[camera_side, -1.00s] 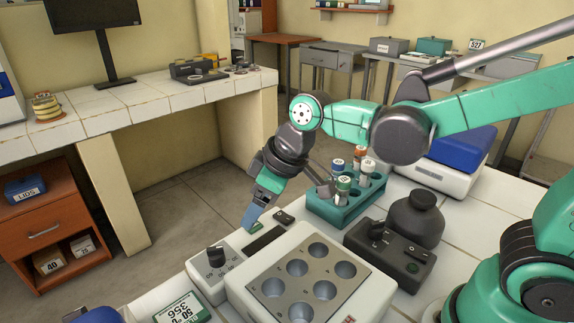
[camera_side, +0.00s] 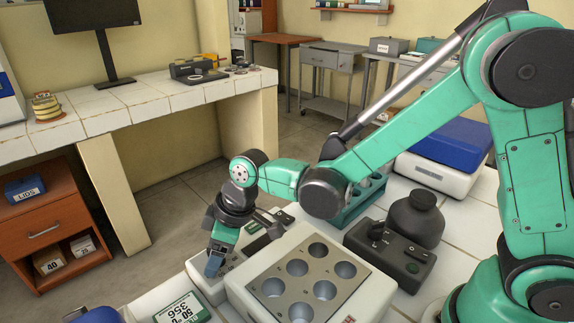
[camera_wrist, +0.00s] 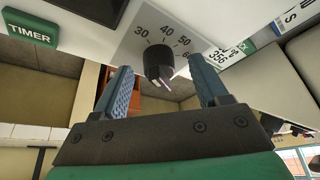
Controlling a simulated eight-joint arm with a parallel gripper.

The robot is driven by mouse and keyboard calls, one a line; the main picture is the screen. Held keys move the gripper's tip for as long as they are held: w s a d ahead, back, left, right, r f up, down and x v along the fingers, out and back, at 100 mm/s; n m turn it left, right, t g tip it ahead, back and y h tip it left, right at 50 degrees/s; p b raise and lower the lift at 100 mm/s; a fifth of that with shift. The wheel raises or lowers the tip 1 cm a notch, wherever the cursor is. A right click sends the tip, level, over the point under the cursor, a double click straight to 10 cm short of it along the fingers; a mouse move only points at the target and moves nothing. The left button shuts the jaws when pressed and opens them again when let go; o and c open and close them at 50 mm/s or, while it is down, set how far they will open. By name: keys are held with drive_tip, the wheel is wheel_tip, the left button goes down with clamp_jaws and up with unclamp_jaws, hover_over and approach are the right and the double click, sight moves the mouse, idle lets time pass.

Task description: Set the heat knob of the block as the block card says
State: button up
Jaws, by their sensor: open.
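The heat block (camera_side: 357,300) is a white unit with several round wells in a grey plate, on the tiled bench. Its control panel (camera_side: 205,287) runs along its left side. In the wrist view the black heat knob (camera_wrist: 158,62) stands on a dial marked 30, 40, 50 and 60. My gripper (camera_side: 215,264) is over the panel and hides the knob in the side view. In the wrist view its open fingers (camera_wrist: 158,70) lie either side of the knob, with gaps showing.
A green TIMER label (camera_wrist: 30,30) and a dark display (camera_wrist: 98,8) are near the knob. A dark control box (camera_side: 392,252) and a dark round-bodied vessel (camera_side: 415,218) stand right of the block. A teal tube rack (camera_side: 352,211) is behind, partly covered by my arm.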

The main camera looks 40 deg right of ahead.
clamp_jaws()
drive_tip(key=shift+m, duration=0.3)
drive_tip(key=m+t+h, duration=0.1)
drive_tip(key=m, duration=0.2)
drive_tip(key=shift+s+a+m, duration=0.1)
drive_tip(key=shift+m, duration=0.2)
drive_tip(key=m+h, duration=0.1)
drive_tip(key=m, duration=0.2)
drive_tip(key=shift+m+h, duration=0.3)
drive_tip(key=shift+h, duration=0.1)
drive_tip(key=m, duration=0.2)
drive_tip(key=m+h, duration=0.1)
drive_tip(key=m, duration=0.1)
drive_tip(key=shift+a+h, duration=0.15)
drive_tip(key=shift+h, duration=0.15)
drive_tip(key=shift+m+g+h, duration=0.3)
drive_tip(key=shift+m+h, duration=0.3)
drive_tip(key=shift+m, duration=1.3)
